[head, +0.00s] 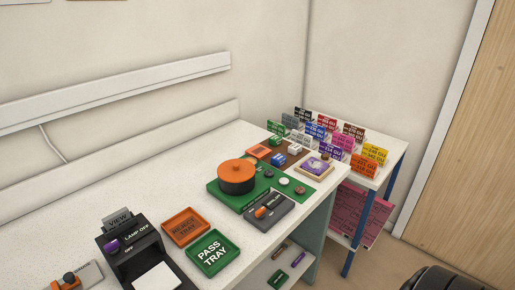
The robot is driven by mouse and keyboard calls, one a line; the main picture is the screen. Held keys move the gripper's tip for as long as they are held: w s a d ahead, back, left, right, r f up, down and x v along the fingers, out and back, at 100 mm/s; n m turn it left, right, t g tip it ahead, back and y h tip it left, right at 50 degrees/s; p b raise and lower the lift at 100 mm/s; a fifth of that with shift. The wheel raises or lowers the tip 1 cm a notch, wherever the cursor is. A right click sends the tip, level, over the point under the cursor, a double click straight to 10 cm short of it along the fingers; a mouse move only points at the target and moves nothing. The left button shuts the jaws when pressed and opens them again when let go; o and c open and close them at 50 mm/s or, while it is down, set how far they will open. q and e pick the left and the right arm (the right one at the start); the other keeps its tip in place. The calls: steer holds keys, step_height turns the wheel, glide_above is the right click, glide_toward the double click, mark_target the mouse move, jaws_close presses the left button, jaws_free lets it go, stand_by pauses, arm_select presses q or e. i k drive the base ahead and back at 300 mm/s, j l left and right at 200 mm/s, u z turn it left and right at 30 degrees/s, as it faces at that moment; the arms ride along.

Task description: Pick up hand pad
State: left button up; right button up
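I cannot tell for sure which object is the hand pad, as no label naming it is readable. Neither of my grippers is in view.
A round kiln with an orange lid (238,169) stands on the white bench beside a grey controller (268,212). A red reject tray (185,227), a green pass tray (213,253) and a black lamp viewer (138,252) stand nearer. Coloured cards (363,166) fill the far table.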

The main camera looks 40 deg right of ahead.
mark_target(278, 159)
steer(key=l+u, duration=0.35)
steer(key=l, duration=2.15)
